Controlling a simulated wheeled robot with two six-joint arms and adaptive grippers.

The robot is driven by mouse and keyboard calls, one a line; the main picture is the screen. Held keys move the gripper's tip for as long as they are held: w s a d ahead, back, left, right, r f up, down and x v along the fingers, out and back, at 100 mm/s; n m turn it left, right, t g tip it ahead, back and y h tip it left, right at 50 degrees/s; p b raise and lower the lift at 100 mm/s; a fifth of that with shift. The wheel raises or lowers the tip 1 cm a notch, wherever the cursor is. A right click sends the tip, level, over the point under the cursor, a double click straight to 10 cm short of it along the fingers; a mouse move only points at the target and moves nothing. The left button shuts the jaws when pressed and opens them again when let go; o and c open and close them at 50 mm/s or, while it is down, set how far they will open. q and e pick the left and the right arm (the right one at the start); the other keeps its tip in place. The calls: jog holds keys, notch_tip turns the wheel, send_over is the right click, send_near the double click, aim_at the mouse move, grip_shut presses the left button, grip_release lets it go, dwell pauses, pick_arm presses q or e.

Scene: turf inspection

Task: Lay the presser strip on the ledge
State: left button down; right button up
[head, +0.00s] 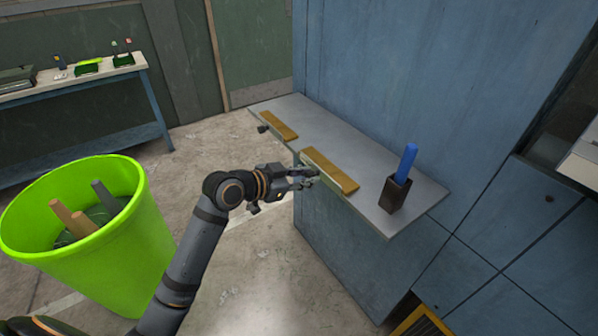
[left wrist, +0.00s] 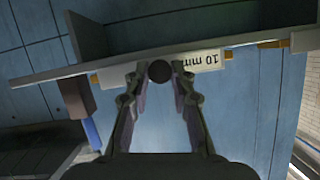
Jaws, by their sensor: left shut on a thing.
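A yellow-brown strip (head: 330,170) lies along the front edge of the grey ledge (head: 378,160). I cannot tell whether it rests fully on it. My left gripper (head: 308,178) reaches its front side from the left. In the left wrist view my left gripper (left wrist: 156,74) is shut on a dark round knob (left wrist: 159,71) at the strip's front, beside a white "10 mm" label (left wrist: 208,60). A second yellow-brown strip (head: 279,125), with a dark knob, lies farther along the same edge. My right gripper is not in view.
A dark holder (head: 394,195) with a blue-handled item (head: 407,162) stands on the ledge's near end. A blue wall (head: 420,70) rises behind. A green bin (head: 100,240) stands at left, and a bench (head: 75,80) with small items stands at the back left.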

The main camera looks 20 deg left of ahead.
pick_arm(q)
jog(key=shift+f, duration=0.2)
dwell(0.6)
jog(key=c, duration=1.1)
grip_release()
jog(key=shift+o, duration=0.2)
jog(key=v, duration=0.7)
jog(key=shift+a+r, duration=0.1)
jog(key=shift+a, duration=0.05)
